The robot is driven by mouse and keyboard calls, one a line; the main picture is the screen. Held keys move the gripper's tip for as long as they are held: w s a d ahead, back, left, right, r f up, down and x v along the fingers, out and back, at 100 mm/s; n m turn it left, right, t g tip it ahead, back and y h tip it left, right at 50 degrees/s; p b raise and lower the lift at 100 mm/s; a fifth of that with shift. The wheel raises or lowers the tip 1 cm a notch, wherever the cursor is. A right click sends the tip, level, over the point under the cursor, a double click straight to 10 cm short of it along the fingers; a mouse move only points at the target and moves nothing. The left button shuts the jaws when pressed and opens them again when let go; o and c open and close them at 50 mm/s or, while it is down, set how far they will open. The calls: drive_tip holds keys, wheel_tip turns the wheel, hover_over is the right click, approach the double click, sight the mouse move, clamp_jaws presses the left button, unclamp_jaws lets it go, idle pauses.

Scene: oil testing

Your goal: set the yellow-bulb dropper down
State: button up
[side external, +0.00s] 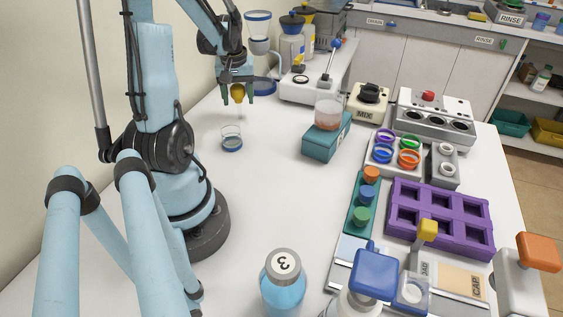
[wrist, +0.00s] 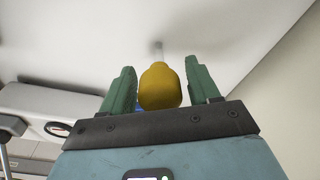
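The dropper's yellow bulb (side external: 237,92) is between the green fingers of my gripper (side external: 237,95), in the air over the back left of the white table. Its thin pale stem hangs down and is hard to see in the side view. In the wrist view the bulb (wrist: 160,86) fills most of the space between the fingers of my gripper (wrist: 161,90), and the pale stem extends beyond it. A small clear glass with a blue base (side external: 231,141) stands on the table below the dropper.
A beaker of reddish liquid (side external: 328,109) on a teal block (side external: 325,140) stands to the right. A white stand with a small yellow part (side external: 299,82) and several bottles are behind. A blue bottle numbered 3 (side external: 284,285) is in front. The table between is clear.

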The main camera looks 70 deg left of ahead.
drive_tip(key=shift+o, duration=0.3)
drive_tip(key=r, duration=0.4)
drive_tip(key=d+r, duration=0.1)
drive_tip(key=r, duration=0.7)
drive_tip(key=shift+s+d+r, duration=0.15)
drive_tip(key=shift+s+d, duration=0.05)
drive_tip(key=shift+s, duration=0.05)
